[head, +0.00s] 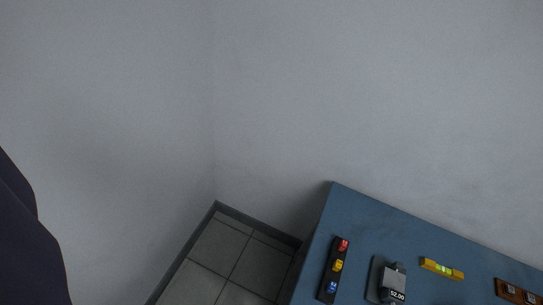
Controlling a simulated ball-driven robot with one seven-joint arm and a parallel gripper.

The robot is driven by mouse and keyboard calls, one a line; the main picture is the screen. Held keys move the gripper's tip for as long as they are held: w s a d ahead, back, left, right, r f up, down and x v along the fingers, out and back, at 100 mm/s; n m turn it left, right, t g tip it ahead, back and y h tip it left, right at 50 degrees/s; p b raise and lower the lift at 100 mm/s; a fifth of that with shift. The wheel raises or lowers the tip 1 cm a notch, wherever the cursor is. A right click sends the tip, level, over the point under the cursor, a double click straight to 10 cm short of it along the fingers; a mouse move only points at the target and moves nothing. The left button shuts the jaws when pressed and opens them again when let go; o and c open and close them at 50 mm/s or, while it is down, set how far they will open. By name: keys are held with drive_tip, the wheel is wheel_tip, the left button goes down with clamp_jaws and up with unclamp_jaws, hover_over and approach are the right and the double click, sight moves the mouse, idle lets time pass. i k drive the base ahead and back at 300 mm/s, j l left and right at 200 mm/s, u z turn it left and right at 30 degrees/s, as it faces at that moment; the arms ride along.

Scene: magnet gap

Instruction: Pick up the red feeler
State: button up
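The red feeler (341,244) is a small red piece at the far end of a narrow black holder (335,269). A yellow piece (337,266) and a blue piece (331,287) sit below it in the same holder. The holder lies near the left edge of the blue table (345,207), at the bottom of the head view. My gripper does not show, so I cannot see its fingers or its distance from the red feeler.
Right of the holder are a grey device (391,280) reading 52.00, a yellow spirit level (441,268) and a brown block (519,293) with metal pieces. Grey walls (370,90) meet behind the table. Tiled floor (228,255) is clear left of it.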

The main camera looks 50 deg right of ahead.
sight(343, 245)
drive_tip(key=i+j+u, duration=0.2)
drive_tip(key=i, duration=0.15)
drive_tip(key=i+j+u, duration=0.2)
drive_tip(key=i, duration=0.15)
drive_tip(key=i+z, duration=0.2)
drive_tip(key=z, duration=0.2)
drive_tip(key=i+z, duration=0.25)
drive_tip(key=z, duration=0.15)
drive_tip(key=i+z, duration=0.2)
drive_tip(key=z, duration=0.25)
drive_tip(key=i+z, duration=0.15)
drive_tip(key=z, duration=0.35)
drive_tip(key=i+z, duration=0.2)
drive_tip(key=z, duration=0.25)
drive_tip(key=i+z, duration=0.15)
drive_tip(key=z, duration=0.35)
drive_tip(key=i+j+z, duration=0.15)
drive_tip(key=z, duration=0.35)
drive_tip(key=i+j+z, duration=0.1)
drive_tip(key=z, duration=0.4)
drive_tip(key=i+j+z, duration=0.25)
drive_tip(key=j+z, duration=0.2)
drive_tip(key=i+j+z, duration=0.25)
drive_tip(key=k+j, duration=0.1)
